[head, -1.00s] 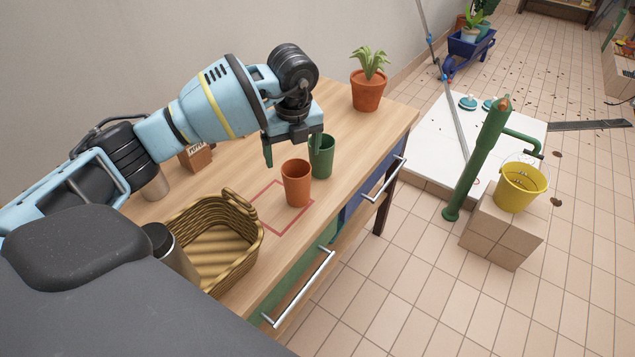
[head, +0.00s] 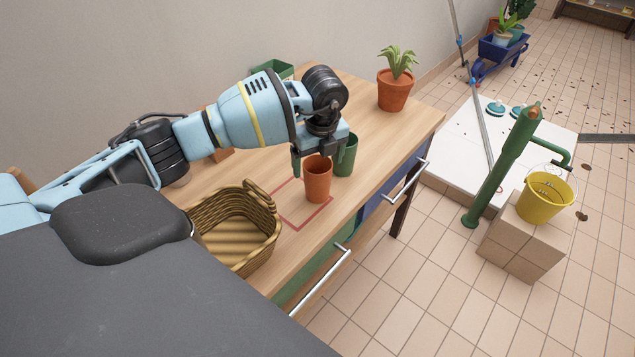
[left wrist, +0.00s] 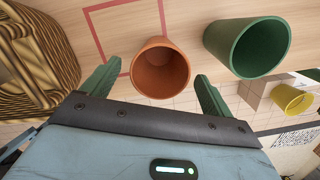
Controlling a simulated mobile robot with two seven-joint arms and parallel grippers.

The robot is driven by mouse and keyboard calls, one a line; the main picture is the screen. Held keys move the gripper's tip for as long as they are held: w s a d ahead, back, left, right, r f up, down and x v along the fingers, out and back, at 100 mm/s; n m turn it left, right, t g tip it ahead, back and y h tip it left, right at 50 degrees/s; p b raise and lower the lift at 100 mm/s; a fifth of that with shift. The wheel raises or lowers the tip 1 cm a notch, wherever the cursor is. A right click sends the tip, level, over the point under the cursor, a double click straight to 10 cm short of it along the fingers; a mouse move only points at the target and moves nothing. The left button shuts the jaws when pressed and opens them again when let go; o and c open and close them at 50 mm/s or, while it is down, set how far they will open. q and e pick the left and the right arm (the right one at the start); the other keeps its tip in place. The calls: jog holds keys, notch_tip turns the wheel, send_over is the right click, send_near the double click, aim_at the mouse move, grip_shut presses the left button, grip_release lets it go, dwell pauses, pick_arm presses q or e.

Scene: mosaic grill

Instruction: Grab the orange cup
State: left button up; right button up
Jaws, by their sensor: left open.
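The orange cup (head: 317,181) stands upright on the wooden table, at the edge of a red square outline. It also shows in the left wrist view (left wrist: 160,70), mouth towards the camera. My left gripper (head: 322,162) is above and just behind the cup in the head view. In the left wrist view its two green fingers (left wrist: 156,85) are spread wide, one on each side of the cup in the picture, with gaps to it. The gripper is open and empty. A green cup (head: 346,158) stands close behind the orange one. My right gripper is not in view.
A wicker basket (head: 240,229) stands left of the red outline (head: 302,222). A potted plant (head: 394,90) is at the table's far end. The green cup sits close beside the right finger in the left wrist view. The table's right edge is near the cups.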

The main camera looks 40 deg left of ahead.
pick_arm(q)
jog(key=shift+w+a+f, duration=0.1)
jog(key=shift+f, duration=1.35)
jog(key=c, duration=1.3)
notch_tip(320, 180, up, 10)
jog(key=shift+r, duration=0.1)
